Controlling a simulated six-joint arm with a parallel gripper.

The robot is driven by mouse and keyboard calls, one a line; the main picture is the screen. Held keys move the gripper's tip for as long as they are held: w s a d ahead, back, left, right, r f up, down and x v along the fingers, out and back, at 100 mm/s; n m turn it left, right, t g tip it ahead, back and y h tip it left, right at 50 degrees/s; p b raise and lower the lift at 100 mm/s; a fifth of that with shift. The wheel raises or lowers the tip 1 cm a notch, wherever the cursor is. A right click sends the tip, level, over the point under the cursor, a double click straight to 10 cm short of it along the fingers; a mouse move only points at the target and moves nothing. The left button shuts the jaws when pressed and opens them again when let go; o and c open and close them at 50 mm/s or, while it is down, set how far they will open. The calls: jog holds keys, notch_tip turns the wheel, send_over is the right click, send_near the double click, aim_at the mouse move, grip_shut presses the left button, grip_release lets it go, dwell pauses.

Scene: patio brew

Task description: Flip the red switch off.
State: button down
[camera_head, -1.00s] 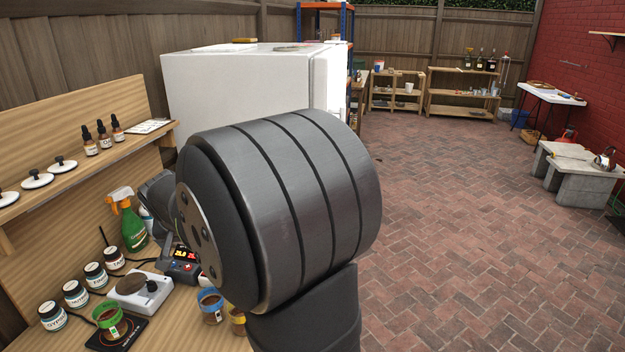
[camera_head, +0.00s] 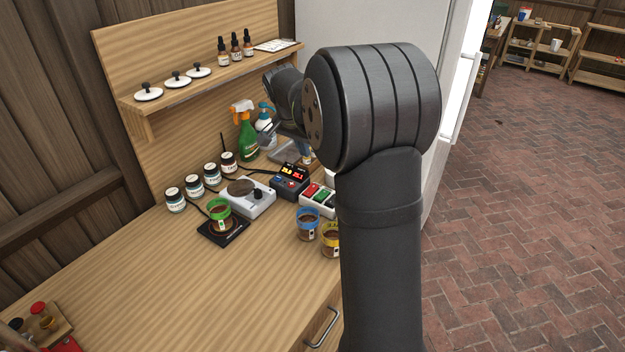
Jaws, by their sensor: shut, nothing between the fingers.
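A white switch strip (camera_head: 317,200) lies on the wooden bench, beside a dark controller box with a lit display. A red switch (camera_head: 311,190) sits at its left end, with a green switch (camera_head: 321,195) to the right of it. The strip's right end is hidden behind my arm. Whether the red switch is on or off is too small to tell. My gripper (camera_head: 272,131) shows small and partly hidden beyond my arm, in front of the spray bottles. It is shut and empty, above the bench and apart from the red switch.
The controller box (camera_head: 290,182), a white stirrer (camera_head: 248,199), a green-rimmed jar (camera_head: 219,212) on a black scale and a blue-rimmed jar (camera_head: 307,224) surround the strip. A green spray bottle (camera_head: 248,137) stands behind. The bench's front left (camera_head: 190,285) is mostly clear.

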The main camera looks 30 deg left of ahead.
aim_at(314, 186)
jog(key=shift+w, duration=0.1)
dwell(0.3)
jog(key=x, duration=0.9)
jog(key=s+x, duration=0.1)
jog(key=x, duration=0.4)
jog(key=shift+a+f, duration=0.1)
jog(key=shift+w+f, duration=0.1)
jog(key=shift+f, duration=0.25)
jog(key=shift+s+r, duration=0.15)
jog(key=shift+s, duration=0.65)
jog(key=shift+r, duration=0.1)
notch_tip(314, 186, up, 14)
jog(key=shift+s, duration=0.25)
